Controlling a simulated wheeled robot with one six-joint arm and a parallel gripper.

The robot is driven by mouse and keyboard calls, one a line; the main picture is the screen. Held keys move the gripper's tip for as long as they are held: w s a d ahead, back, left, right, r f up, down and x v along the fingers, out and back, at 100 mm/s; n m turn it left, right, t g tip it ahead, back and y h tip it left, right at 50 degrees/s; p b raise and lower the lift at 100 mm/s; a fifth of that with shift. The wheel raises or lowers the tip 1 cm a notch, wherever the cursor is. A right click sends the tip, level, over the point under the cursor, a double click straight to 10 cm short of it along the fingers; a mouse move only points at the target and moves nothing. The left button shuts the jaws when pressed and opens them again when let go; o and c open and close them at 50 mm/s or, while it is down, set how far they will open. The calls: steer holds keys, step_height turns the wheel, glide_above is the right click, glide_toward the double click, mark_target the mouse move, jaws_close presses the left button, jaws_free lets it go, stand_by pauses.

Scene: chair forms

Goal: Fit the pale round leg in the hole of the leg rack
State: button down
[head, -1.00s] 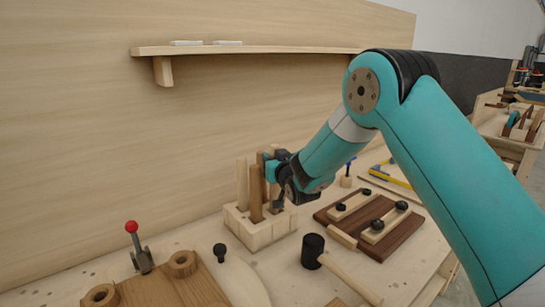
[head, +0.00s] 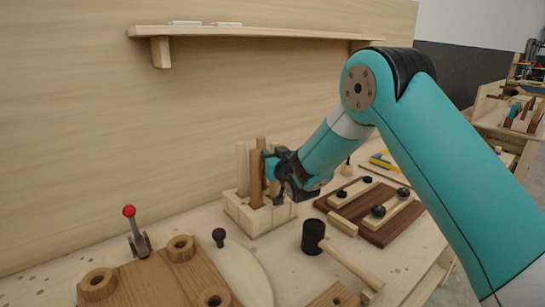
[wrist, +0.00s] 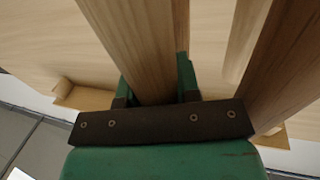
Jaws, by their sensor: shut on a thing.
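The leg rack (head: 258,222) is a pale wooden block with holes, standing on the bench near the back panel. My gripper (head: 268,170) is over its right part, with its fingers shut on a light wooden leg (head: 261,143). In the wrist view, the gripper (wrist: 158,92) has one green finger on each side of this leg (wrist: 148,45). The held leg looks about upright. Its lower end is hidden, so I cannot tell whether it is in a hole. A browner leg (head: 255,180) and a pale leg (head: 242,165) stand in the rack to the left.
A dark board (head: 383,225) with pale strips and black knobs lies right of the rack. A black-headed mallet (head: 313,237) lies in front. A brown board (head: 150,285) with round sockets and a red-knobbed clamp (head: 130,212) are at the left. A shelf (head: 250,31) hangs above.

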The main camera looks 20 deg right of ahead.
steer(key=shift+f+b, duration=0.25)
steer(key=shift+b, duration=0.1)
stand_by(0.3)
steer(key=c, duration=0.8)
jaws_free()
steer(key=shift+o, duration=0.2)
steer(key=shift+s, duration=0.15)
steer(key=s+a+r+n+g+y+b, duration=0.1)
steer(key=s+g, duration=0.8)
steer(key=s, duration=1.4)
steer(key=s+a+r+n+g+y+b, duration=0.1)
steer(key=s+g, duration=0.7)
steer(key=s, duration=1.5)
steer(key=a+n+b, duration=0.1)
steer(key=a+n, duration=0.1)
steer(key=n, duration=0.1)
steer(key=shift+s+a+r+n+g, duration=0.15)
steer(key=shift+s+a+n+g, duration=0.15)
steer(key=shift+s+n+g, duration=0.1)
